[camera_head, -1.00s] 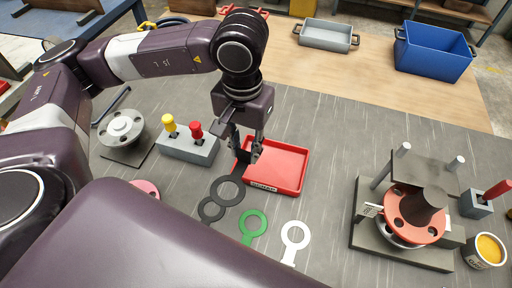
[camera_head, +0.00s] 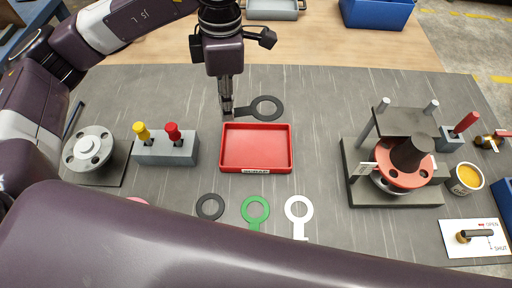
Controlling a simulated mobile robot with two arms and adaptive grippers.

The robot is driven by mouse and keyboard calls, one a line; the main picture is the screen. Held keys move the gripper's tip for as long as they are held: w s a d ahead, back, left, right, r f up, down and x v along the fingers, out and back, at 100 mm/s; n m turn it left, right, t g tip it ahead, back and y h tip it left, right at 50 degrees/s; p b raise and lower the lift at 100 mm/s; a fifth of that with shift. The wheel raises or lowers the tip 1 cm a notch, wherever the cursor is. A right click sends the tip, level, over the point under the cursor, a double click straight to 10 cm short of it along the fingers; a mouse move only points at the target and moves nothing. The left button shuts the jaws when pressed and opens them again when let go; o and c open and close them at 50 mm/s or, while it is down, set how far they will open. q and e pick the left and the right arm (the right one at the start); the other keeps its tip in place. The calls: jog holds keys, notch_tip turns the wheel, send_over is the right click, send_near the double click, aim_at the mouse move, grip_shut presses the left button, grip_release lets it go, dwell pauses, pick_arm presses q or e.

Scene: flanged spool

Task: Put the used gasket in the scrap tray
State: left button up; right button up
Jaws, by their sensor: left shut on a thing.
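My left gripper (camera_head: 228,108) is shut on the tab of a dark ring-shaped gasket (camera_head: 265,97). The ring sticks out to the right of the fingertips. The gasket appears just behind the back edge of the red scrap tray (camera_head: 256,148) in the picture; its height above the table is hard to tell. The tray is empty and has a label on its front wall. In front of the tray are another dark gasket (camera_head: 210,196), a green gasket (camera_head: 265,202) and a white gasket (camera_head: 309,208), partly cut off by my arm. My right gripper is out of view.
A grey block (camera_head: 166,154) with yellow and red handled tools stands left of the tray. A round grey flange (camera_head: 77,150) is farther left. A press-like fixture (camera_head: 391,200) holding a red flanged spool (camera_head: 408,178) stands right. Table between tray and fixture is clear.

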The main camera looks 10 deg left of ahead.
pick_arm(q)
jog(key=shift+w+d+r+n, duration=0.15)
jog(key=shift+d+r+n, duration=0.1)
jog(key=shift+n, duration=0.65)
jog(key=shift+f, duration=0.25)
notch_tip(320, 180, down, 19)
jog(key=p, duration=0.5)
jog(key=shift+r, duration=0.2)
jog(key=shift+f, duration=0.5)
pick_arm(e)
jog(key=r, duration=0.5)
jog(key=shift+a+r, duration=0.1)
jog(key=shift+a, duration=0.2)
pick_arm(q)
jog(key=o, duration=0.9)
jog(key=shift+f, duration=0.1)
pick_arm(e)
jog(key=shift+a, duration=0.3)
